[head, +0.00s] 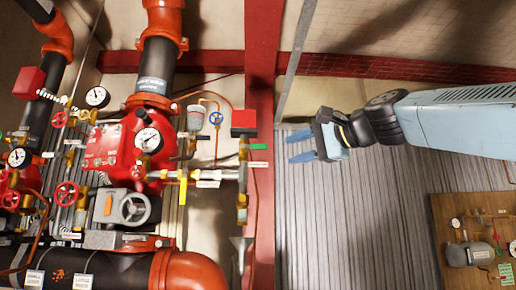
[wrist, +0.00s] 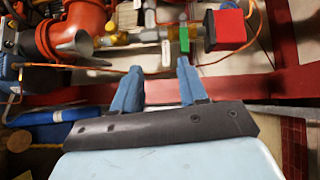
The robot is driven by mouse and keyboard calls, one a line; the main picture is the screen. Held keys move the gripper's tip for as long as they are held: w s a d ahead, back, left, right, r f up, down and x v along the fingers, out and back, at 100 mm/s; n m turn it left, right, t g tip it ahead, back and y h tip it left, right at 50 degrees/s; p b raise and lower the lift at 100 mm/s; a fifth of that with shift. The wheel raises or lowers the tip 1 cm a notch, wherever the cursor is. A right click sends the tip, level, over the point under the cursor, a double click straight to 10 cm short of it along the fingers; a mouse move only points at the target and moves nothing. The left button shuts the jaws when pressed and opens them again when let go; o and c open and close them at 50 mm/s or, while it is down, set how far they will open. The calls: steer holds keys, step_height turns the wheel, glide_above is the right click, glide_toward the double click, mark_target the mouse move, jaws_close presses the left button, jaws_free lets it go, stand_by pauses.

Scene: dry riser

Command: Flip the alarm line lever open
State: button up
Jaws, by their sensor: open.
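Two levers stand out on the valve assembly: a small green lever (head: 258,146) below a red box (head: 243,120), and a yellow lever (head: 183,187) on the silver cross pipe. The labels are too small to read, so I cannot tell which is marked as the alarm line. The green lever (wrist: 184,38) also shows in the wrist view, sticking out from the brass pipework just beyond my right finger. My gripper (head: 297,147) is open and empty, to the right of the green lever and apart from it. Its two blue fingers (wrist: 157,82) point towards the pipework.
A red upright beam (head: 263,210) stands behind the green lever. Gauges, red handwheels and a large orange-red pipe (head: 190,272) crowd the left. A wooden board (head: 450,225) with fittings is at lower right. Space around my gripper is clear.

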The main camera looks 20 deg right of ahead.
mark_target(261, 147)
steer(key=shift+m+t, duration=0.3)
steer(key=shift+m, duration=0.1)
steer(key=w+a+r, duration=0.1)
steer(key=w, duration=0.3)
steer(key=w+a+r, duration=0.1)
steer(key=w+a, duration=0.1)
steer(key=w, duration=0.2)
steer(key=w+a+r, duration=0.1)
steer(key=w+a, duration=0.1)
steer(key=w, duration=0.1)
steer(key=shift+w+a+r, duration=0.1)
steer(key=shift+w, duration=0.3)
jaws_close()
